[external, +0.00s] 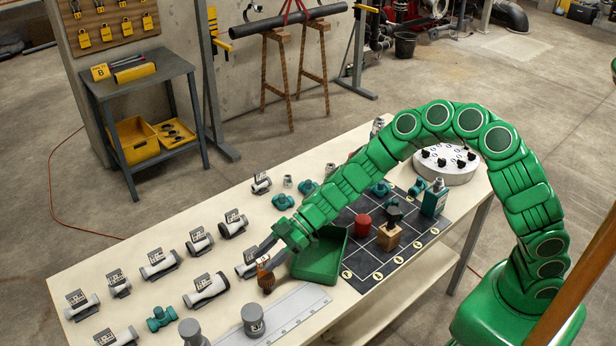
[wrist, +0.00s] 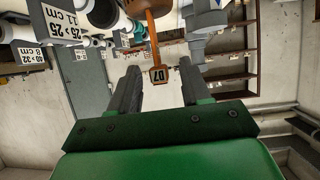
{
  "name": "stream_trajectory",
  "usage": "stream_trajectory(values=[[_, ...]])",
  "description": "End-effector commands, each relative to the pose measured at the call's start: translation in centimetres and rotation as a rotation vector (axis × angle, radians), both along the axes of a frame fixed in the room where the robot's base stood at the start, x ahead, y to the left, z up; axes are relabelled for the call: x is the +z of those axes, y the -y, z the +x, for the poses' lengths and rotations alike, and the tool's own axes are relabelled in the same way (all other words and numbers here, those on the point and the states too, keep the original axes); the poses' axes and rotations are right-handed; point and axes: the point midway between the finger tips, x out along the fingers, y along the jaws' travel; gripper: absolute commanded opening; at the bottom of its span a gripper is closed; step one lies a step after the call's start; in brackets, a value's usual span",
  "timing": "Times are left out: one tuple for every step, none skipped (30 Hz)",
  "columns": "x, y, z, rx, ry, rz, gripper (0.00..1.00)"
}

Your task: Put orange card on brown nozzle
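The orange card (wrist: 159,75), marked 07, has an orange stem that runs to the brown nozzle (wrist: 147,7) in the wrist view. The stem appears to meet the nozzle; the exact contact is hard to see. In the external view the brown nozzle (external: 266,283) stands on the pale table, with the orange card (external: 263,263) just above it, small and partly hidden. My gripper (external: 262,248) is beside the card, above the nozzle. In the wrist view my gripper (wrist: 160,82) is open, and the card shows between its fingers with gaps on both sides.
A green tray (external: 322,258) lies right of my gripper. A dark gridded mat (external: 372,262) with several objects is beyond it. Grey cylinders (external: 253,320) and a grey ruler plate (external: 295,305) are at the front.

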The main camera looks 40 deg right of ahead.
Motion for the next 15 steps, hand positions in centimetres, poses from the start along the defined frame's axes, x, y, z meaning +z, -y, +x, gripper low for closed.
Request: stream_trajectory(values=[[0.0, 0.0, 0.0, 0.000, 0.000, 0.000, 0.47], [0.0, 0.0, 0.0, 0.000, 0.000, 0.000, 0.47], [0.0, 0.0, 0.0, 0.000, 0.000, 0.000, 0.47], [0.0, 0.0, 0.0, 0.000, 0.000, 0.000, 0.47], [0.0, 0.0, 0.0, 0.000, 0.000, 0.000, 0.47], [0.0, 0.0, 0.0, 0.000, 0.000, 0.000, 0.47], [0.0, 0.0, 0.0, 0.000, 0.000, 0.000, 0.47], [0.1, 0.0, 0.0, 0.000, 0.000, 0.000, 0.47], [0.2, 0.0, 0.0, -0.001, 0.000, 0.000, 0.47], [0.2, 0.0, 0.0, -0.001, 0.000, 0.000, 0.47], [0.3, 0.2, 0.0, -0.001, 0.000, 0.001, 0.47], [0.5, 0.5, 0.1, -0.002, 0.000, 0.001, 0.47], [0.6, 0.7, 0.1, -0.002, 0.000, 0.002, 0.47], [0.8, 1.0, 0.1, -0.002, 0.000, 0.002, 0.47], [1.0, 1.4, 0.0, -0.002, 0.000, 0.002, 0.47]])
